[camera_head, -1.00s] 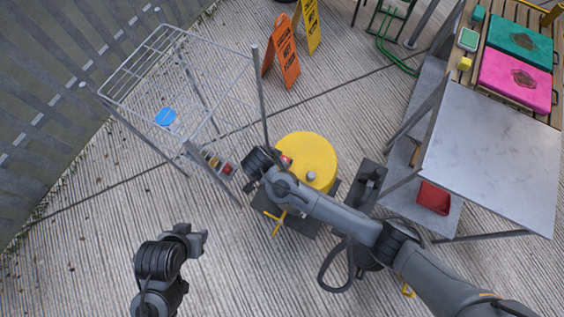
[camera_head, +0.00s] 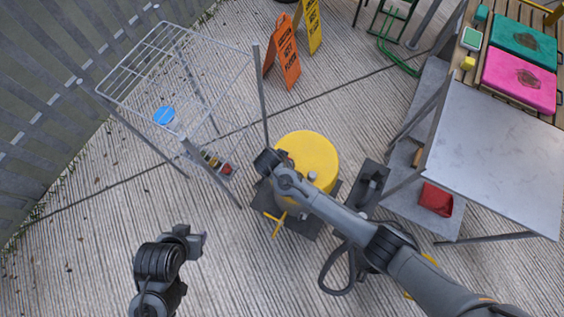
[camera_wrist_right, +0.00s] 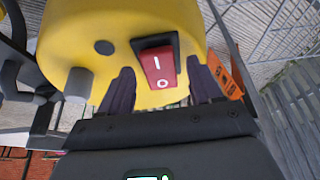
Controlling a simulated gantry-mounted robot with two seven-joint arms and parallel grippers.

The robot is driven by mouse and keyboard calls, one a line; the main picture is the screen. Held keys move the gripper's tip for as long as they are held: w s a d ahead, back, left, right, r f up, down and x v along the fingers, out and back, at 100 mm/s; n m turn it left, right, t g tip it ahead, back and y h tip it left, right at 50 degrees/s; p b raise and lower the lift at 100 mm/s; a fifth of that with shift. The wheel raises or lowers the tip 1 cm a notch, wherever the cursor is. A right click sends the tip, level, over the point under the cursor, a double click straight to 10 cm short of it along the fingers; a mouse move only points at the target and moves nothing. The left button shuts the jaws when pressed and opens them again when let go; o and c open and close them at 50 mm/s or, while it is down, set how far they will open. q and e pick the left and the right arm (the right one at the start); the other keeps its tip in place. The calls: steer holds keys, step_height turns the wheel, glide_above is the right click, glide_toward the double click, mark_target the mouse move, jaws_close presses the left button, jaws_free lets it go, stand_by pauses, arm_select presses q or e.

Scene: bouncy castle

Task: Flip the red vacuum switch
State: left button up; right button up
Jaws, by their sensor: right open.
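The yellow vacuum (camera_head: 312,152) stands on a dark base in the middle of the head view. Its red rocker switch (camera_wrist_right: 159,66), marked I and O in a black frame, faces me in the right wrist view. In the head view the switch is hidden behind my right arm. My right gripper (camera_wrist_right: 163,82) is open, with one dark finger on each side of the switch and nothing held. I cannot tell whether the fingertips touch the vacuum. It also shows at the vacuum's left side in the head view (camera_head: 268,160). My left gripper (camera_head: 198,243) is at lower left, away from the vacuum.
A wire rack (camera_head: 180,75) stands left of the vacuum. Orange (camera_head: 282,55) and yellow (camera_head: 312,25) floor signs stand behind it. A metal table (camera_head: 495,150) is at right, with a red item (camera_head: 436,199) on its lower shelf. Open floor lies around my left gripper.

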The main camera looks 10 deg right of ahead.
steer(key=c, duration=1)
steer(key=shift+r+g+y+p, duration=0.3)
steer(key=shift+g+p, duration=0.1)
steer(key=shift+p, duration=0.35)
steer(key=shift+c, duration=0.2)
steer(key=shift+w+d+g+y+p, duration=0.1)
steer(key=shift+w+g+y+p, duration=0.15)
steer(key=shift+g+y+p, duration=0.5)
steer(key=shift+w+d+g+p, duration=0.15)
steer(key=shift+g+p, duration=0.35)
steer(key=shift+g, duration=0.05)
steer(key=shift+w+f+g+y, duration=0.15)
steer(key=shift+g+y, duration=0.15)
steer(key=shift+y, duration=0.15)
steer(key=shift+d, duration=0.1)
steer(key=o, duration=1)
